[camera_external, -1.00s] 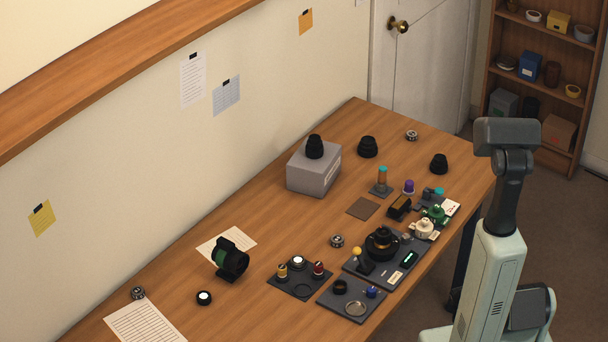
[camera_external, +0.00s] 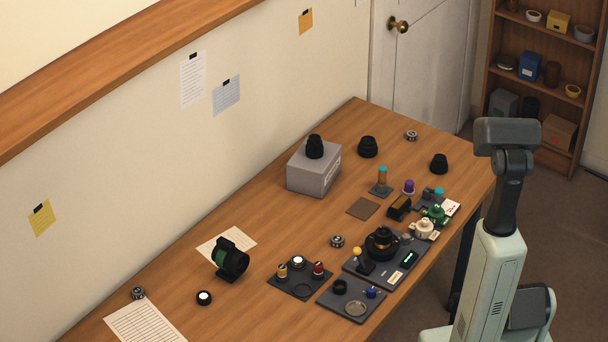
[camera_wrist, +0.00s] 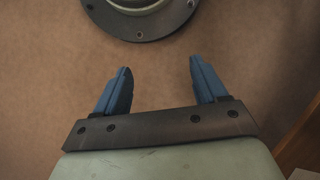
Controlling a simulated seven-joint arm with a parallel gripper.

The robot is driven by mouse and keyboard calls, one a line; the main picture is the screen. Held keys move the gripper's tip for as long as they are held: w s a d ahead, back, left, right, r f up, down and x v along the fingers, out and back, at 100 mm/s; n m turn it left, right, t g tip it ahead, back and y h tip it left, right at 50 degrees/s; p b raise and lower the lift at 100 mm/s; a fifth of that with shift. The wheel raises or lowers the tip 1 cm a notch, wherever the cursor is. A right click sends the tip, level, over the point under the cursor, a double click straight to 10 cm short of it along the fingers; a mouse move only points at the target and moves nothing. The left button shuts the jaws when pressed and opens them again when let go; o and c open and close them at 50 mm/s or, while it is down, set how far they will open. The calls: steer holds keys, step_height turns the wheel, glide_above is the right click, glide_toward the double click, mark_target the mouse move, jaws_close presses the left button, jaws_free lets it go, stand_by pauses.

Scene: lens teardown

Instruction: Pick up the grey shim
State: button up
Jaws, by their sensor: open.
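I cannot pick out the grey shim for certain. In the external view, a thin pale grey ring (camera_external: 355,308) lies flat on the front dark tray (camera_external: 338,305), beside a black ring and a small blue part; it may be the shim. A small grey disc (camera_external: 406,238) sits on the larger dark board behind it. In the wrist view my gripper (camera_wrist: 158,80) has its two blue fingers spread wide with nothing between them. The external view does not show my fingers.
A dark tray (camera_external: 283,283) with yellow and red knobs lies left of the front tray. A dark board (camera_external: 350,262) holds a black lens part and a yellow-topped stick. A grey box (camera_external: 309,179) stands near the wall. The table's left middle is fairly clear.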

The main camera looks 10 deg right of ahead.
steer(key=w+d+r+m+t+y, duration=0.1)
steer(key=w+d+r+t, duration=0.3)
steer(key=w, duration=0.7)
steer(key=w+d+r+m, duration=0.2)
steer(key=w+d, duration=0.5)
steer(key=w, duration=0.4)
steer(key=w+d+r+m+t+y, duration=0.1)
steer(key=w+d+r+t, duration=0.3)
steer(key=w, duration=0.7)
steer(key=w+d+r+t, duration=0.2)
steer(key=w+d+r, duration=0.8)
steer(key=d+r, duration=0.4)
steer(key=w+d+r+t, duration=0.2)
steer(key=w+d+r, duration=0.9)
steer(key=d+r, duration=0.3)
step_height(320, 180, up, 17)
steer(key=n+g+h, duration=0.3)
steer(key=n+g, duration=0.4)
steer(key=n, duration=2.1)
glide_above(413, 133)
steer(key=f, duration=0.8)
steer(key=shift+s+a+f, duration=0.15)
steer(key=shift+a+f, duration=0.15)
steer(key=shift+w+d+f, duration=0.1)
steer(key=shift+d+f, duration=0.05)
steer(key=shift+f, duration=1.25)
steer(key=shift+w+d+f, duration=0.1)
steer(key=shift+f, duration=1.25)
